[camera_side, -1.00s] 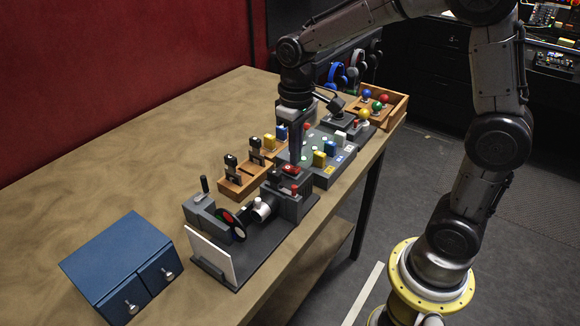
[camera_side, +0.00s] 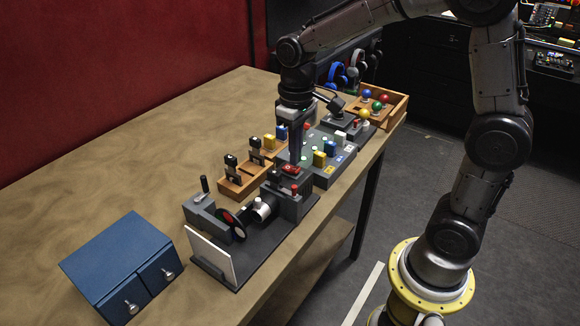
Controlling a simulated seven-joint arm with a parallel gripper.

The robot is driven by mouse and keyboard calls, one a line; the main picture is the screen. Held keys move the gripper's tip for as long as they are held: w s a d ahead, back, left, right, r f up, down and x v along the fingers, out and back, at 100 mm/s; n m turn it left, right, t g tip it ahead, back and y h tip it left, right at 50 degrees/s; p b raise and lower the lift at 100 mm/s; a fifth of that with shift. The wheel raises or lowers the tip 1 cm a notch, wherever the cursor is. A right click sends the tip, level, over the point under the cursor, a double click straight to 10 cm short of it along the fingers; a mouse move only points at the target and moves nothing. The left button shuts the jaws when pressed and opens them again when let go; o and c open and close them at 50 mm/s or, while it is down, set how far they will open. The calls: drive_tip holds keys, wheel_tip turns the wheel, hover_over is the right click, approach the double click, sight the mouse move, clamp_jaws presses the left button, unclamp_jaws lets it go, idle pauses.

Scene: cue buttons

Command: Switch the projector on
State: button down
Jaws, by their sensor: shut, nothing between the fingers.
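The projector (camera_side: 291,204) is a dark grey box near the front edge of the table, with a pale round lens (camera_side: 263,210) facing left. A red switch (camera_side: 289,169) with a small white mark sits on its top, and a red-topped lever (camera_side: 295,188) stands on its near side. My gripper (camera_side: 295,160) points straight down, shut and empty, with its tips right at the red switch. I cannot tell whether they touch it. A white screen (camera_side: 209,255) stands upright left of the lens, with coloured filter discs (camera_side: 235,226) between.
A grey panel with yellow, blue and white blocks (camera_side: 319,158) lies just right of my gripper. A wooden tray (camera_side: 240,184) is behind the projector; another with coloured balls (camera_side: 399,101) is far right. A blue drawer box (camera_side: 118,258) stands left. The table's back left is clear.

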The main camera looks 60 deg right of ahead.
sight(295, 169)
drive_tip(key=shift+f, duration=1)
idle(0.7)
drive_tip(key=shift+r, duration=3.55)
drive_tip(key=s+r+t, duration=0.3)
drive_tip(key=s+r, duration=0.3)
drive_tip(key=s, duration=0.2)
drive_tip(key=s+a+f+t, duration=0.1)
drive_tip(key=s+f, duration=0.3)
drive_tip(key=s, duration=0.5)
drive_tip(key=shift+s+f+t, duration=0.2)
drive_tip(key=shift+s+t, duration=0.1)
drive_tip(key=shift+t, duration=0.5)
